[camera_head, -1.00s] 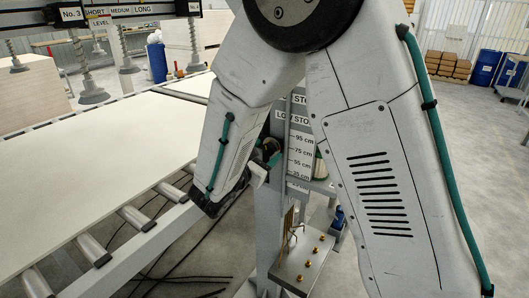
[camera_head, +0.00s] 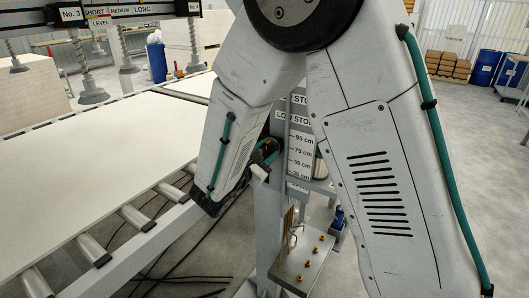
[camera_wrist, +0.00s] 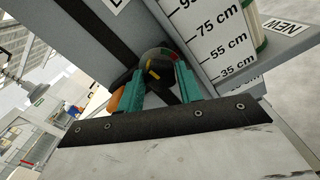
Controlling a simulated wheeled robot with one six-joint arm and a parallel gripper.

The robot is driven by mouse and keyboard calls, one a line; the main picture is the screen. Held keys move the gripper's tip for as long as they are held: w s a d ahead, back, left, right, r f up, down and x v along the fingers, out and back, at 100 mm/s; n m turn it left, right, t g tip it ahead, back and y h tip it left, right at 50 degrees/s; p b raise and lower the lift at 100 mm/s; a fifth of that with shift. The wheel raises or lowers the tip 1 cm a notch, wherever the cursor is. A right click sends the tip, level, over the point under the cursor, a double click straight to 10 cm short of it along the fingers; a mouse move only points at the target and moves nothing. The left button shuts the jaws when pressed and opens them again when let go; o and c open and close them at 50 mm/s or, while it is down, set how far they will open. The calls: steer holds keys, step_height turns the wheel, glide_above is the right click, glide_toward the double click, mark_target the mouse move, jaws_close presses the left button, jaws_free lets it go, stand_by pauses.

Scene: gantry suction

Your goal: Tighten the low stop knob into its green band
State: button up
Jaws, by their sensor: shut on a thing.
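The low stop knob (camera_wrist: 160,88) is dark and sits between the two teal fingers of my gripper (camera_wrist: 161,72) in the wrist view. My gripper is shut on it. A round dial (camera_wrist: 157,60) with green, red and yellow marks shows just beyond the fingertips; I cannot read where its pointer stands against the green band. In the head view my gripper (camera_head: 267,152) is at the post, partly hidden by my arm, and the knob cannot be made out. The low stop label (camera_head: 291,117) is above a white scale in centimetres (camera_head: 301,155).
A roller conveyor with a large pale board (camera_head: 90,190) is at the left. A shelf with several brass pegs (camera_head: 305,262) stands low below the scale. An orange part (camera_wrist: 117,99) lies beside the left finger. Suction cups (camera_head: 92,92) hang at upper left.

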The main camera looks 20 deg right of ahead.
steer(key=shift+m, duration=2.2)
steer(key=o, duration=1)
steer(key=v, duration=0.8)
steer(key=shift+d, duration=0.1)
